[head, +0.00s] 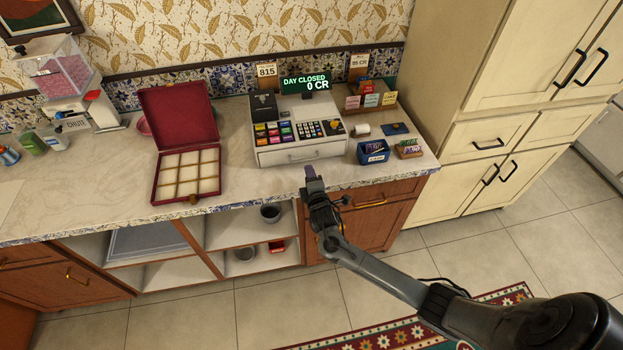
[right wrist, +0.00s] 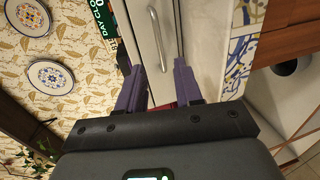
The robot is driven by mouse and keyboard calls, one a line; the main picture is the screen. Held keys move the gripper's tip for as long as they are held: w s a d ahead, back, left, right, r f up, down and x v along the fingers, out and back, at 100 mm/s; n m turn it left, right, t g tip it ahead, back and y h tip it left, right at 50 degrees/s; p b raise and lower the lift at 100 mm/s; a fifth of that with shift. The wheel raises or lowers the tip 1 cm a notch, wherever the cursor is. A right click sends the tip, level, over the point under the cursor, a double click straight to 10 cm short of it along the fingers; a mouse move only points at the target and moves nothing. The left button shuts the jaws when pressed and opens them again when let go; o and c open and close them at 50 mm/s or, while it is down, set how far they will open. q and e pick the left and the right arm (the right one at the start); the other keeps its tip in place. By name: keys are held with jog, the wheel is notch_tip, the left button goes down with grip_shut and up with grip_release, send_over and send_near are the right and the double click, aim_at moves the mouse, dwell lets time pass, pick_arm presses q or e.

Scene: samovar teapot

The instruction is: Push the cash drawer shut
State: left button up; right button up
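The cash register (head: 298,128) stands on the counter with its display (head: 306,84) reading "DAY CLOSED 0 CR". Its cash drawer (head: 275,160) has a pale front with a bar handle and looks flush with the body; I cannot tell if a small gap remains. My right gripper (head: 310,172) is just in front of the drawer, near the counter's front edge. In the right wrist view its two purple fingers (right wrist: 158,82) are apart with nothing held, and the drawer's handle (right wrist: 155,38) shows beyond them. Contact with the drawer is not clear. My left gripper is not in view.
An open red compartment box (head: 157,180) stands left of the register. A blue box (head: 373,152) and small packets (head: 408,148) stand at the right, with a card rack (head: 368,101) behind. Open shelves (head: 220,232) are below the counter.

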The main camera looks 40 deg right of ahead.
jog(key=shift+v, duration=1.15)
jog(key=s+f+g, duration=0.1)
jog(key=s+f, duration=0.5)
jog(key=f, duration=0.1)
jog(key=s+a+m+g+y, duration=0.45)
jog(key=s+a+y, duration=0.25)
jog(key=s+a, duration=0.9)
jog(key=s+a+r+m+g+y, duration=0.1)
jog(key=s+a+r+m+g, duration=0.3)
jog(key=s+r, duration=0.5)
notch_tip(320, 180, up, 25)
jog(key=d+m+p, duration=0.1)
jog(key=p, duration=2.5)
jog(key=shift+s+d+r+p, duration=0.15)
jog(key=shift+s+p, duration=0.2)
jog(key=shift+p, duration=0.05)
